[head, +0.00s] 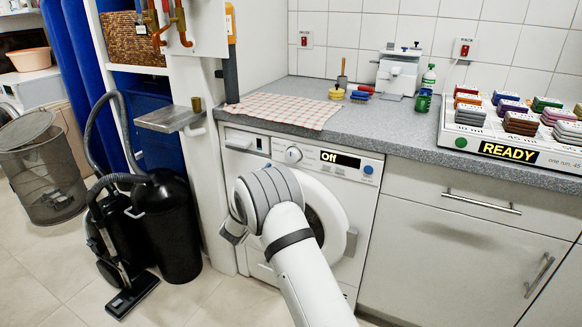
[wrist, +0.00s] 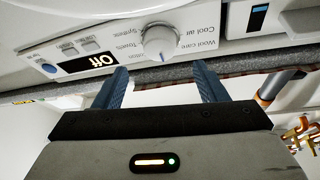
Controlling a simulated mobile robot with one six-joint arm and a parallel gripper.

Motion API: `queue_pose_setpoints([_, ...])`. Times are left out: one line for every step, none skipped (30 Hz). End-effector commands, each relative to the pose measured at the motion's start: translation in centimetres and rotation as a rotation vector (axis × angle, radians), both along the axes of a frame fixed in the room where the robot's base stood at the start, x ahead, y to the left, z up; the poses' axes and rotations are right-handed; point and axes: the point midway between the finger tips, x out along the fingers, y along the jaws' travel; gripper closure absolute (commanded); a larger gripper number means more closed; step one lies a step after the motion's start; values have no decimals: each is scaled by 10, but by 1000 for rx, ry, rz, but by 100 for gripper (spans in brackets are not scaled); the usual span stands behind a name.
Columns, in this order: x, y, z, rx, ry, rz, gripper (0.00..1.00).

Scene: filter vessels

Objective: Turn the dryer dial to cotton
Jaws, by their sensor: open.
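The dryer (head: 370,190) is the white front-loading machine under the counter. Its round dial (head: 293,155) is on the upper panel, left of a black display (head: 340,158) that reads "Off". The display (wrist: 88,63) reads "Off" there too. My gripper (wrist: 162,78) is open and empty, its two blue fingers pointing toward the dial, apart from it. In the head view my arm hides the fingers.
The grey counter (head: 400,125) overhangs the panel closely. A checked cloth (head: 285,110) lies on it, and a rack reading "READY" (head: 510,152) stands at right. A small shelf (head: 168,118) juts out left of the dryer. A black vacuum cleaner (head: 110,245) stands on the floor.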

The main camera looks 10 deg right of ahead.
Motion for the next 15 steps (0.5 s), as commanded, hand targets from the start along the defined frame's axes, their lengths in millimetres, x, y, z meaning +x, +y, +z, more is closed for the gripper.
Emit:
queue_pose_setpoints([5,-6,3,1,-2,-3,34])
queue_pose_setpoints([8,-10,5,1,-3,-2,34])
queue_pose_setpoints([12,-14,8,2,-2,-3,34])
queue_pose_setpoints([16,-17,9,2,-2,-2,34])
queue_pose_setpoints([19,-20,11,1,-2,-2,34])
queue_pose_setpoints([24,-25,14,1,-2,-2,34])
queue_pose_setpoints([27,-28,15,1,-1,-1,34])
queue_pose_setpoints([29,-31,17,1,-1,-1,34])
queue_pose_setpoints([33,-33,19,2,-1,0,34])
queue_pose_setpoints([36,-36,20,2,-1,0,34])
queue_pose_setpoints([38,-38,22,1,0,1,34])
queue_pose_setpoints([40,-40,23,1,1,0,34])
queue_pose_setpoints([41,-41,24,1,1,0,34])
queue_pose_setpoints([42,-42,25,0,1,1,34])
queue_pose_setpoints([44,-43,25,0,1,1,34])
